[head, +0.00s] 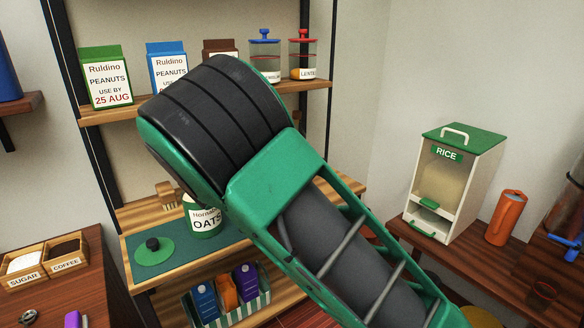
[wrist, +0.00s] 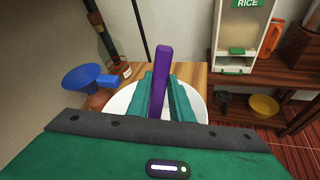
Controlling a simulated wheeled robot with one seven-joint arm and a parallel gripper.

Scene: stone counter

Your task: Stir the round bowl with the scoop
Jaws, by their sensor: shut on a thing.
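In the wrist view my gripper (wrist: 162,95) has its two teal fingers closed on a long purple handle (wrist: 151,65), which I take to be the scoop's. The handle sticks up past the fingertips; the scoop's other end is hidden by the gripper. A round white bowl (wrist: 195,97) lies behind and below the fingers. The gripper covers most of its inside, so I cannot tell whether the scoop touches it. In the head view my own arm blocks the bowl and the fingertips.
A wooden surface (wrist: 186,70) bears the bowl. A blue round pan-like thing (wrist: 84,78) is left of it. In the head view, an oats tub (head: 204,220) stands behind my arm; a rice dispenser (head: 453,185) and orange canister (head: 505,217) stand at right.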

